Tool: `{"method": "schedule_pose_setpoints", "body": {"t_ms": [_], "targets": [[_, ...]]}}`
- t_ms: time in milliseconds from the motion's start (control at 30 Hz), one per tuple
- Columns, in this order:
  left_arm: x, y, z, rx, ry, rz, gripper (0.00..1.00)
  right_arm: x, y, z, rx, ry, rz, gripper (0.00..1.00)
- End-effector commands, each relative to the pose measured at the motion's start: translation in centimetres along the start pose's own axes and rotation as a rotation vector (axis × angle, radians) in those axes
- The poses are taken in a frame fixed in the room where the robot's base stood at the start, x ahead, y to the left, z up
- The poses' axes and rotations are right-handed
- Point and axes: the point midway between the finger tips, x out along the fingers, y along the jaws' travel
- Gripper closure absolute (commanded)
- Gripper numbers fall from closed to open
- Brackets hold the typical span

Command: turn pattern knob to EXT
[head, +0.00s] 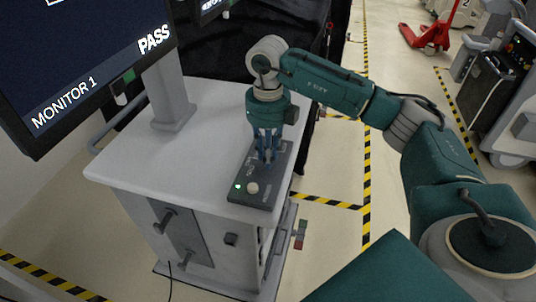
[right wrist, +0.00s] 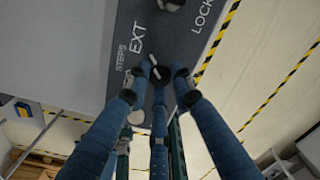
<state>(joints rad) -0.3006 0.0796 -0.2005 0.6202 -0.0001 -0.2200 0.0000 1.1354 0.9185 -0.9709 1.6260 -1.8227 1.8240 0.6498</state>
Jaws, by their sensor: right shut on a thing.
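A dark grey control panel (head: 243,200) lies along the right edge of a white cart top. My right gripper (head: 267,158) reaches down onto it from above. In the right wrist view the blue fingers of this gripper (right wrist: 159,80) are closed around a small dark knob (right wrist: 161,75). White marks show by the knob, on the side of the printed words EXT (right wrist: 137,40) and STEPS; I cannot tell its exact setting. In the head view the fingers hide the knob. My left gripper is not in view.
A second dark knob (right wrist: 172,3) is cut off at the top of the right wrist view, near the word LOCK. A pale round button (head: 253,188) and a lit green lamp (head: 238,187) sit at the panel's near end. A monitor (head: 84,62) reading PASS stands at left.

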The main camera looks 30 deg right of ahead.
Motion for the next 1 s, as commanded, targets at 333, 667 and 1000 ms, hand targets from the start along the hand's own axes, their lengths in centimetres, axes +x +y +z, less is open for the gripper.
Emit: {"method": "schedule_pose_setpoints", "body": {"t_ms": [333,667,1000], "targets": [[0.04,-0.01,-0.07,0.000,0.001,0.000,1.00,-0.48,-0.16,0.34,0.047,-0.013,0.000,1.00],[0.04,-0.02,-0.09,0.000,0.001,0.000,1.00,-0.50,-0.16,0.36,0.046,-0.014,0.000,0.67],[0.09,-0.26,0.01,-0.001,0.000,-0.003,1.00,-0.27,-0.06,0.15,0.042,-0.006,0.000,0.58]]}}
